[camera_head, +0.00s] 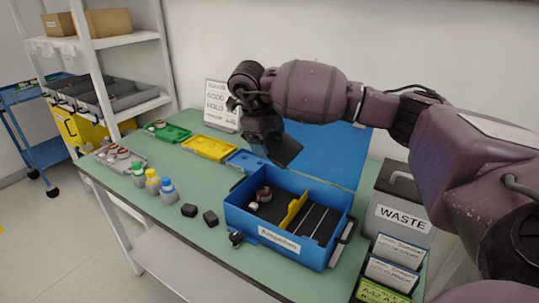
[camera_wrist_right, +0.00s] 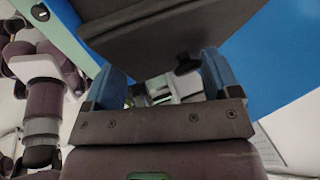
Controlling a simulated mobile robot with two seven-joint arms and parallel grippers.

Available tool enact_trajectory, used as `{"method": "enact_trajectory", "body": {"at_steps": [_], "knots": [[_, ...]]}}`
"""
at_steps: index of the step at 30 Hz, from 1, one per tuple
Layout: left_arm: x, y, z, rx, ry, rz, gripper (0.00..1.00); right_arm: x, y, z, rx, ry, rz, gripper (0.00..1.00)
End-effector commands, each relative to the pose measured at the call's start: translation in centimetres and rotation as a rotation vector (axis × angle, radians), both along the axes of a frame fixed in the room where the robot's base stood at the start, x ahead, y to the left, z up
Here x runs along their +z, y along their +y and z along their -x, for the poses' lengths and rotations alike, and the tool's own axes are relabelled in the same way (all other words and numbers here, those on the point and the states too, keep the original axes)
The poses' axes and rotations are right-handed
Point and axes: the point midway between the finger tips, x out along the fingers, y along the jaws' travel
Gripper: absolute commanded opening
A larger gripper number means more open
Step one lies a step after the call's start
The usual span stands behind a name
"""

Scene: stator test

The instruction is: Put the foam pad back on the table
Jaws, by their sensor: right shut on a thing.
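The foam pad (camera_head: 287,152) is a dark grey flat piece. It hangs tilted in the air above the back of the blue case in the head view, and fills the top of the right wrist view (camera_wrist_right: 180,28). My right gripper (camera_head: 268,132) is shut on it; its two blue-sided fingers (camera_wrist_right: 162,80) show in the wrist view. The table (camera_head: 207,180) has a green top. The blue case (camera_head: 268,238) stands open on it, with a copper-coloured part (camera_head: 264,194) in its left compartment and a yellow divider (camera_head: 293,212). My left gripper is not in view.
Small dark blocks (camera_head: 210,218) and several capped bottles (camera_head: 168,190) stand left of the case. Green, yellow (camera_head: 209,148) and blue trays line the back. A waste bin (camera_head: 402,205) and labelled cards (camera_head: 391,270) stand right. Some green tabletop between bottles and trays is clear.

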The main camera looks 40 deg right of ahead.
Motion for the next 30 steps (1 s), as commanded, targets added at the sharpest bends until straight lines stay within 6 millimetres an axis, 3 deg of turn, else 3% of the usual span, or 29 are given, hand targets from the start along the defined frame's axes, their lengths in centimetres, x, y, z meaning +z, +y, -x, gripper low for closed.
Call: {"method": "enact_trajectory", "body": {"at_steps": [6,14,20,30], "knots": [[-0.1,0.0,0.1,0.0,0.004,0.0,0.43,1.3,0.0,0.0,0.0,0.001,0.001,0.58],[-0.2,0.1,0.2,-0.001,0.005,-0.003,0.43,1.4,0.0,0.0,0.07,0.0,0.0,0.58],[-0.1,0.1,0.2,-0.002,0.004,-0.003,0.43,1.3,0.4,-0.5,0.324,-0.001,0.001,0.58],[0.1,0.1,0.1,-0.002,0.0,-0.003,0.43,1.6,2.8,-1.2,0.885,-0.003,0.0,0.58]]}}
